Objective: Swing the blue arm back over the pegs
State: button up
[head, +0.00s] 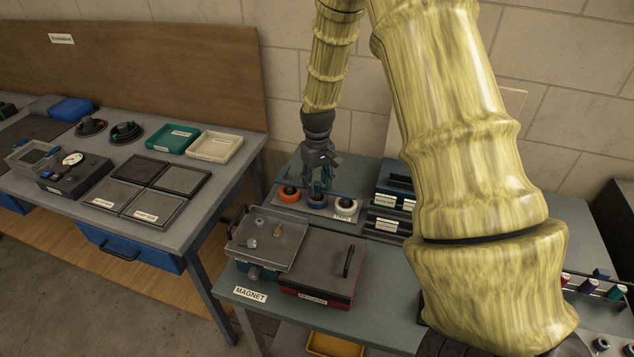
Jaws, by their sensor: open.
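Three rolls, an orange one (289,195), a dark bluish one (317,201) and a white one (345,208), stand in a row on a small rack at the back of the right-hand bench. The pegs are hidden inside or behind the rolls. My gripper (322,184) points down just above and behind the middle roll, open. A thin dark bluish bar seems to run behind the rolls near the fingers. I cannot tell for sure that it is the blue arm, how it lies over the pegs, or whether the fingers touch it.
A metal tray (268,238) and a red-sided case (325,270) with a black handle sit in front of the rolls. A dark rack (388,213) with labels stands close to their right. A second bench (215,184) with trays is at left.

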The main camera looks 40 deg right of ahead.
aim_at(317, 183)
notch_tip(317, 183, up, 12)
dwell(0.6)
jog(key=shift+a, duration=0.1)
dwell(0.4)
